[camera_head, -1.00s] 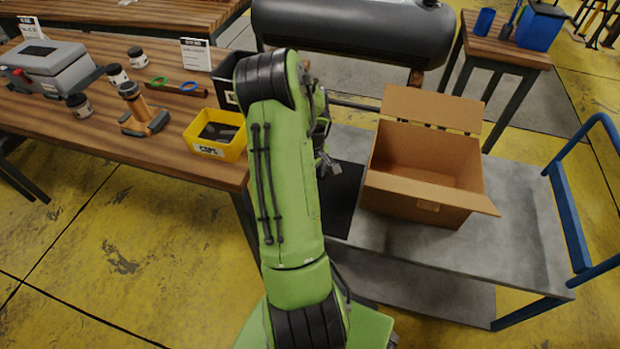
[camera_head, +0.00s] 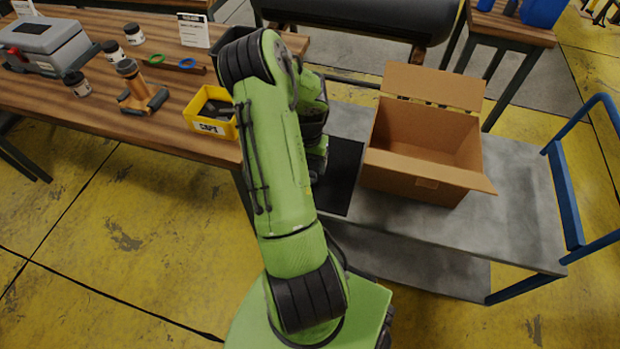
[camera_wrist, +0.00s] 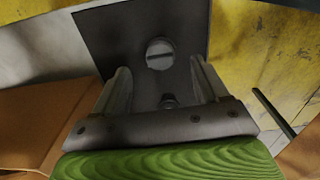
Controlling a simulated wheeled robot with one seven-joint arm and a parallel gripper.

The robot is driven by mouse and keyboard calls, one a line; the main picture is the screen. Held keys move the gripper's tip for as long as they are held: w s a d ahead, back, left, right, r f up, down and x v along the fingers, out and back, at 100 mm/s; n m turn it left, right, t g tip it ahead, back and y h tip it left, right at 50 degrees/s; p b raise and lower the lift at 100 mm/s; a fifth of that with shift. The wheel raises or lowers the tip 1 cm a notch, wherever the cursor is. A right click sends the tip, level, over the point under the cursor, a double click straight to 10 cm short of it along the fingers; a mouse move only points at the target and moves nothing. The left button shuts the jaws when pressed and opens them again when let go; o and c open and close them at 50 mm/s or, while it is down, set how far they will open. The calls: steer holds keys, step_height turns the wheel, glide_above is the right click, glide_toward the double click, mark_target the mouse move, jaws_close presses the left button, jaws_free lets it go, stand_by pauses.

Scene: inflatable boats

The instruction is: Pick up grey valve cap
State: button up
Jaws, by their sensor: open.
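A grey round valve cap (camera_wrist: 160,54) with a slot or bar across its top lies on a black mat (camera_wrist: 105,30) in the wrist view. My gripper (camera_wrist: 160,68) is open, with one finger on each side of the picture's middle. The cap shows between and just beyond the fingertips, with nothing held. A small round grey part (camera_wrist: 168,101) shows between the fingers nearer the palm; I cannot tell what it is. In the head view the black mat (camera_head: 345,180) lies on the grey cart, and my arm hides the cap and most of my gripper.
An open cardboard box (camera_head: 425,180) stands on the cart (camera_head: 520,220) right of the mat. The wooden table (camera_head: 60,110) at left holds a yellow caps bin (camera_head: 212,125), jars and tools. A dark cylinder (camera_head: 350,20) lies behind. A blue handle (camera_head: 565,200) edges the cart's right.

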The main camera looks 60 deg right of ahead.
mark_target(310, 175)
steer(key=f+b, duration=0.1)
steer(key=f, duration=0.2)
steer(key=f+b, duration=0.1)
steer(key=f, duration=0.2)
steer(key=shift+d, duration=0.2)
steer(key=shift+r, duration=0.15)
steer(key=c, duration=1.1)
